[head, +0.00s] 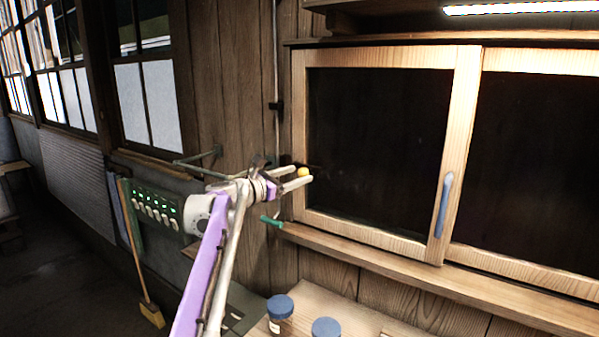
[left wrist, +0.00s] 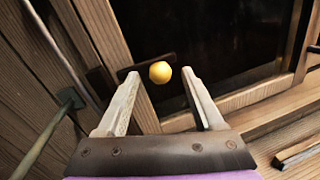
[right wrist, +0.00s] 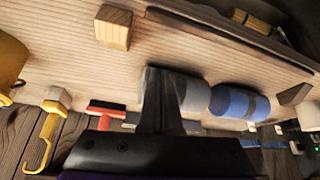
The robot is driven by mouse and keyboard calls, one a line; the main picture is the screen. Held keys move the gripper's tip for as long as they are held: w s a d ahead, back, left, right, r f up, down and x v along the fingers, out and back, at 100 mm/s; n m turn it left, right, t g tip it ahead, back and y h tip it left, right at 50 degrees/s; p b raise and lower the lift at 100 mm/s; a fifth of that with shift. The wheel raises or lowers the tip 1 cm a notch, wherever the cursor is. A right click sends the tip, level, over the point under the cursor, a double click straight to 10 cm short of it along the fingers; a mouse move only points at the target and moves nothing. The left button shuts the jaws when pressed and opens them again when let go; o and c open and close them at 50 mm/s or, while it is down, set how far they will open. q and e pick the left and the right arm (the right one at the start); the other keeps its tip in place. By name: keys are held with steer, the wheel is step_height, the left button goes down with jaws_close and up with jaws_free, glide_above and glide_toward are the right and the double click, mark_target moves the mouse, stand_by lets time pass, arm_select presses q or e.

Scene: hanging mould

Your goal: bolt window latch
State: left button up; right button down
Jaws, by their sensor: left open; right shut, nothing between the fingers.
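The window latch shows as a round yellow knob (head: 303,172) at the left side of the wooden window frame (head: 299,120). In the left wrist view the knob (left wrist: 160,72) sits on a short dark bar (left wrist: 130,72) by the frame's edge. My left gripper (head: 299,176) is open, with its two pale fingers pointing at the latch. In the left wrist view the knob appears between the fingertips, apart from both; its exact depth is hard to tell. My right gripper (right wrist: 157,78) shows in the right wrist view, shut and empty above a wooden surface.
A blue handle (head: 443,205) is on the window's middle upright. A wooden sill (head: 400,270) runs below. Blue-lidded jars (head: 280,308) stand on the bench. A green-lit panel (head: 157,208) is at the left. The right wrist view shows a wooden block (right wrist: 113,27) and a blue cylinder (right wrist: 238,102).

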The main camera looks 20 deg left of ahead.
arm_select(q)
steer(key=shift+x, duration=0.95)
steer(key=shift+c, duration=0.2)
jaws_close()
stand_by(0.6)
